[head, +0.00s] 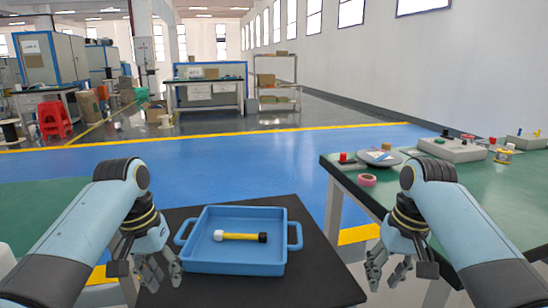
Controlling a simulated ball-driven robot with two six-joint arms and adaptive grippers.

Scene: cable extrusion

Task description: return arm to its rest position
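My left gripper (158,268) hangs at the left of the blue tray, its fingers spread apart with nothing seen between them. My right gripper (387,268) hangs to the right of the black table top, its fingers also apart and empty. Both arms are bent, with their grippers pointing down. A blue tray (235,268) with two side handles sits on the black table top (310,276). A yellow rod (240,236) with a white end and a black end lies across the inside of the tray, clear of both grippers.
A green-topped table (485,196) stands at the right, close to my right arm. It bears a pink tape roll (368,180), a grey round plate (381,157) and a grey control box (453,148). Open blue floor (230,155) lies beyond the black table.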

